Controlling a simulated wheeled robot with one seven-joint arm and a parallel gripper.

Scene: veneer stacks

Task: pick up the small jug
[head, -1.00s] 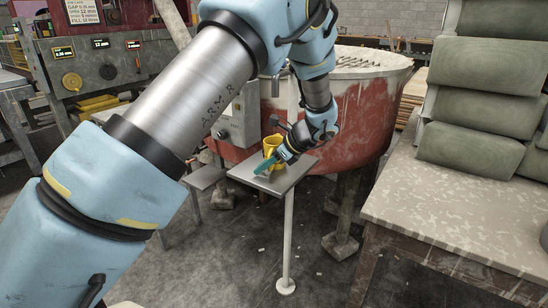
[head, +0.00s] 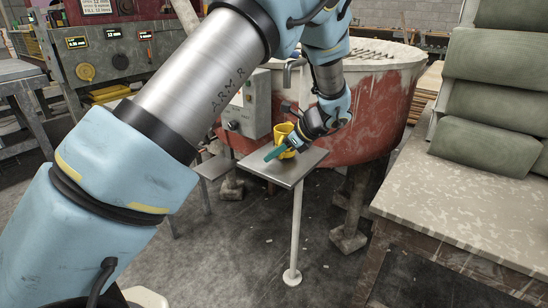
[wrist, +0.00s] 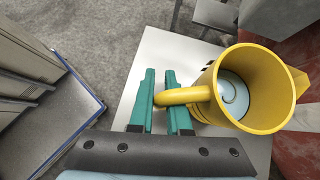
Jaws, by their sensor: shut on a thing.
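The small jug (head: 284,132) is yellow and open-topped. In the wrist view the jug (wrist: 250,95) is seen from above, with a pale blue-grey inside and its handle pointing left toward my fingers. My gripper (wrist: 160,85) has two green fingers, closed on the jug's handle from both sides. In the head view my gripper (head: 277,152) is at the front of the jug, low over a small grey stand (head: 290,176). The jug looks upright. Its base is hidden, so I cannot tell whether it touches the stand.
A large red tub (head: 375,110) stands close behind the stand. A grey control box (head: 247,108) is at the left of it. A mottled table (head: 470,220) with stacked green cushion-like rolls (head: 485,105) is at the right. Bare floor lies in front.

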